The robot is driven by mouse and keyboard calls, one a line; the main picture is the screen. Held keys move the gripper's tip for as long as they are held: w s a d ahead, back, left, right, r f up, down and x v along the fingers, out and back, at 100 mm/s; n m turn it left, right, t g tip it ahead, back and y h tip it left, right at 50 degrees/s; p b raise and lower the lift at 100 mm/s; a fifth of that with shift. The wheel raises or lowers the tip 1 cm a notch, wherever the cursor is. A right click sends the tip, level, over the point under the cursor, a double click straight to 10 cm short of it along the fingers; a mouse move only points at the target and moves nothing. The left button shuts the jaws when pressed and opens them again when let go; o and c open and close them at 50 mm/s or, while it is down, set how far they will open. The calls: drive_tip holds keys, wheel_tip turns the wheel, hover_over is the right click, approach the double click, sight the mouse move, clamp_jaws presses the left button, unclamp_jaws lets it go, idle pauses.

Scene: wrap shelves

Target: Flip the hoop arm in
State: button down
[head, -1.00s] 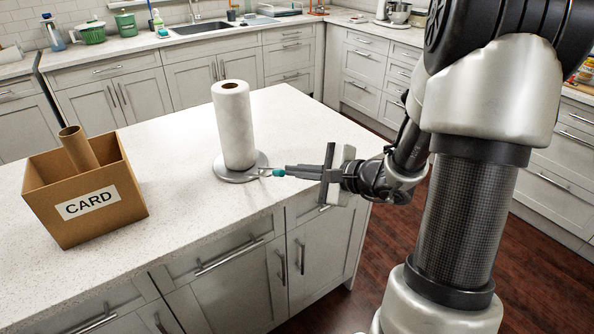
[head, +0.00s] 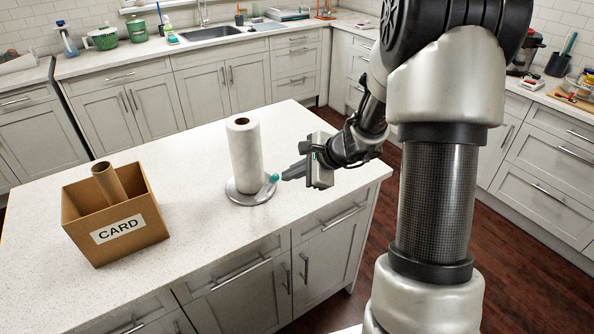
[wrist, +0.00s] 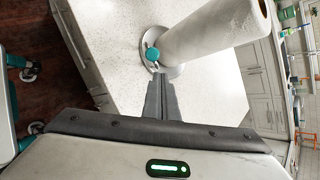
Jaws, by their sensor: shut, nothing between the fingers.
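A white paper roll (head: 245,150) stands upright on a round grey base (head: 237,196) on the island. The hoop arm is a short grey piece with a teal knob (head: 274,178), at the base's right edge. It appears tilted up from the base, with the knob beside the roll's lower part and apart from it. In the wrist view the knob (wrist: 153,54) lies just beyond my fingertips, in front of the roll (wrist: 215,35). My gripper (head: 284,176) is shut and empty, its tips at the knob from the right. I cannot tell whether they touch.
A cardboard box marked CARD (head: 118,230) stands on the island to the left, with a brown cardboard tube (head: 108,183) in it. The island top (head: 200,235) is clear around the holder. Counters line the back wall.

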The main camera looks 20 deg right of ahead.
drive_tip(key=w, duration=0.1)
drive_tip(key=w+a+r, duration=0.1)
drive_tip(key=w+r, duration=0.1)
drive_tip(key=w, duration=0.1)
drive_tip(key=shift+a, duration=0.3)
drive_tip(key=shift+r, duration=0.1)
drive_tip(key=shift+r+p, duration=0.55)
drive_tip(key=shift+r, duration=0.2)
drive_tip(key=shift+d, duration=0.1)
